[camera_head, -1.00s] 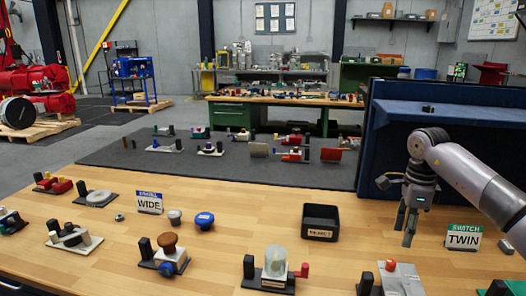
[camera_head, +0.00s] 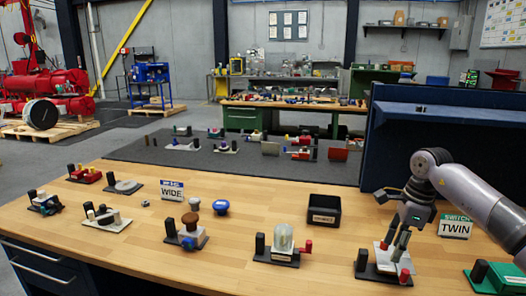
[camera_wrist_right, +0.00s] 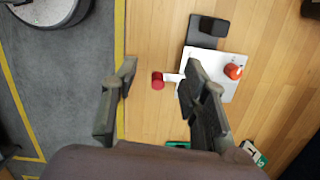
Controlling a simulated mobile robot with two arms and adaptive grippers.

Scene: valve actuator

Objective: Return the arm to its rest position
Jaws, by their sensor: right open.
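My right gripper (camera_head: 393,246) hangs fingers down at the right of the bench, and its arm comes in from the right edge. Its two fingers are apart and nothing is held. In the head view they overlap the white valve plate (camera_head: 386,263), which has a red knob (camera_head: 404,275) and a dark base. In the right wrist view the right gripper (camera_wrist_right: 162,72) is spread, with a red-ended handle (camera_wrist_right: 158,80) seen between the fingers and the white plate (camera_wrist_right: 222,92) to their right. The height above the plate cannot be told. My left gripper is not in view.
A TWIN sign (camera_head: 455,228) stands close beside the gripper. A black bin (camera_head: 324,211) and a clear-domed fixture (camera_head: 283,240) are to the left. A dark blue panel (camera_head: 430,140) rises behind. Bare wood lies around the bin.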

